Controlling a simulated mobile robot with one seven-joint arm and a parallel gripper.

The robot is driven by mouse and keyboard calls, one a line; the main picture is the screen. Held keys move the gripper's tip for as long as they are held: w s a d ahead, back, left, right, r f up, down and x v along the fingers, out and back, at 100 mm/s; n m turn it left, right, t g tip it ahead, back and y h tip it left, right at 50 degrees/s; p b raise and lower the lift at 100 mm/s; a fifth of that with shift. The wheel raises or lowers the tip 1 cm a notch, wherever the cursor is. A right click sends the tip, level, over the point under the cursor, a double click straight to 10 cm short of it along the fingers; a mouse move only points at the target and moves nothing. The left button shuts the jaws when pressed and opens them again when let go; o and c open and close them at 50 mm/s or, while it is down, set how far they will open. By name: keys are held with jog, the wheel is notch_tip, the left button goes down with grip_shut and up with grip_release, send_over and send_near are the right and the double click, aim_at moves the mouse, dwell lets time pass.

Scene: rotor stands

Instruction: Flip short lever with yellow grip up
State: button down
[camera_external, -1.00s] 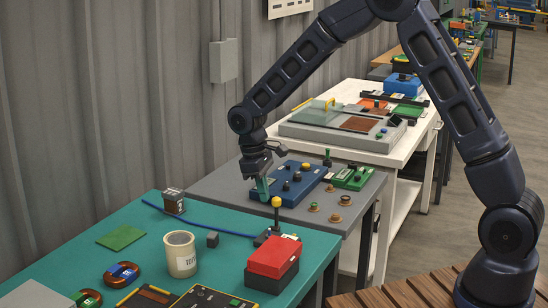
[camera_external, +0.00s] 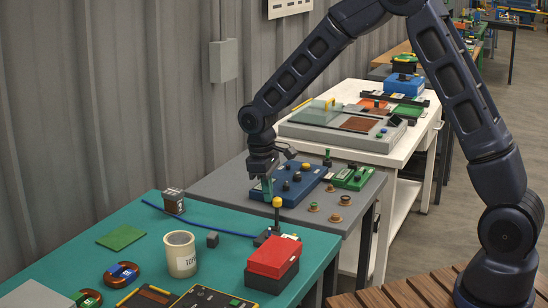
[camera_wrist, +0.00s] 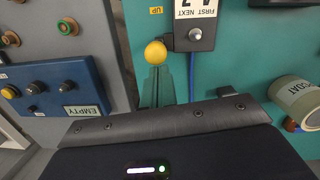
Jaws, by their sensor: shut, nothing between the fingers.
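The short lever has a round yellow grip (camera_external: 277,202) on a dark rod, rising from a small dark base (camera_external: 266,237) near the back right edge of the teal table. In the wrist view the yellow grip (camera_wrist: 155,52) lies just beyond my fingertips, and the dark base (camera_wrist: 195,32) is to its right. An "UP" label (camera_wrist: 156,10) sits above the grip there. My gripper (camera_external: 267,189) points down, with its greenish fingers shut and empty, close behind the grip in the external view. Its fingers also show in the wrist view (camera_wrist: 157,82). I cannot tell whether they touch the grip.
A blue box with knobs (camera_external: 288,190) sits on the grey table close to my gripper. A red-topped box (camera_external: 273,258) stands in front of the lever. A blue cable (camera_external: 220,230) runs to its base.

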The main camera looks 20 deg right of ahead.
aim_at(279, 199)
jog(key=shift+s+d, duration=0.1)
jog(key=shift+s, duration=0.05)
jog(key=shift+s+d+r+t+y, duration=0.1)
jog(key=shift+s+d+t+y, duration=1)
jog(key=shift+d+t+y, duration=0.1)
jog(key=s+d, duration=0.1)
jog(key=s+d+f, duration=0.1)
jog(key=s+d, duration=0.1)
jog(key=shift+f, duration=0.25)
jog(key=shift+w+a, duration=0.1)
jog(key=shift+a, duration=0.1)
jog(key=shift+w+a+f, duration=0.2)
jog(key=shift+w+a, duration=0.2)
